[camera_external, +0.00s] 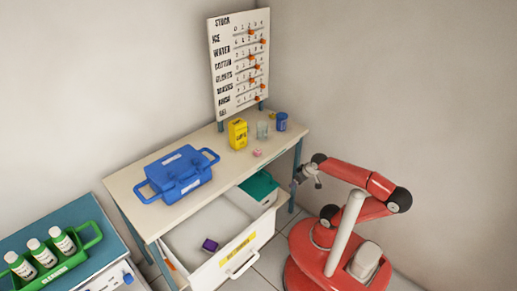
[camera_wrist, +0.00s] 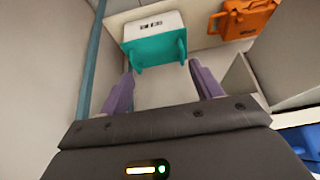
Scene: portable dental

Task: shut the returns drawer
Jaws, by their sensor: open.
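The returns drawer (camera_external: 238,262) is a white drawer under the bench, pulled out toward the front, with a yellow label and a handle on its front. A small dark purple item (camera_external: 210,245) lies inside it. My gripper (camera_external: 308,176) is beside the bench's right end, to the right of the drawer and apart from it. In the wrist view my gripper (camera_wrist: 163,84) has its two purple fingers spread with nothing between them. A pale panel at the right of that view may be part of the drawer; I cannot tell.
A teal bin (camera_external: 259,188) stands under the bench right of the drawer. The bench top (camera_external: 225,168) holds a blue case (camera_external: 180,175), a yellow container (camera_external: 237,133) and cups. A teal-and-white box (camera_wrist: 155,42) and an orange case (camera_wrist: 248,18) show in the wrist view.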

